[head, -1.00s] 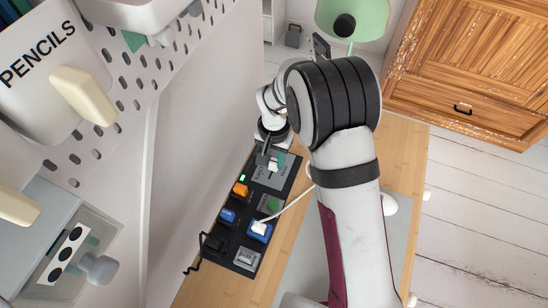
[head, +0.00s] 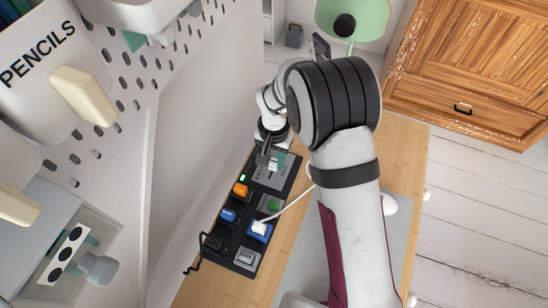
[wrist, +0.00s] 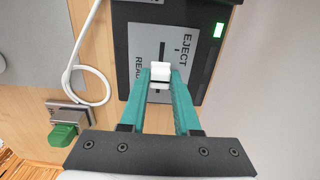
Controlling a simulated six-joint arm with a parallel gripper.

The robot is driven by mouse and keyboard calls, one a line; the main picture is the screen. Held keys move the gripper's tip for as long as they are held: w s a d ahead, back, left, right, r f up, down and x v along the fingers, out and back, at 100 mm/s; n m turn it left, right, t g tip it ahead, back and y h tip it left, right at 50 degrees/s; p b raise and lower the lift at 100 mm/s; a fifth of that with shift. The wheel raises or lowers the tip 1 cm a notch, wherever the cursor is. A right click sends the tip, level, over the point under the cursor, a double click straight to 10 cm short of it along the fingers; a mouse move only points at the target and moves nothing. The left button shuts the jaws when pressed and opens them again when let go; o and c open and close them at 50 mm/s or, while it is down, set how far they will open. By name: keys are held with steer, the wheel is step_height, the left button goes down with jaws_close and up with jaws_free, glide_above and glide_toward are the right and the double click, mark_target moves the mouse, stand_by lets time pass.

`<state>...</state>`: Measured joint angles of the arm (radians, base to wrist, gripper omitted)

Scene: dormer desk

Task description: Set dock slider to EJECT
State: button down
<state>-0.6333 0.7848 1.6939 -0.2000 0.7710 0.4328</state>
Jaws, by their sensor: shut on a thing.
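The dock slider's white knob (wrist: 160,70) stands in a slot on a grey plate (wrist: 147,30) in the wrist view. In the head view my gripper (head: 268,160) is at the far end of the black dock panel (head: 234,228), over the grey plate. The fingers hide part of the slot, and the knob's exact place along it is hard to tell.
The panel also carries an orange switch (head: 240,190), a blue switch (head: 227,215), a white-and-blue switch with a cable (head: 260,231) and a green button (head: 274,206). A green light (wrist: 219,30) glows beside the plate. A pegboard wall rises at left.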

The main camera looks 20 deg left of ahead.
mark_target(269, 178)
steer(key=shift+s, duration=1.75)
steer(key=c, duration=0.6)
jaws_free()
step_height(269, 178, up, 16)
steer(key=shift+f, duration=0.1)
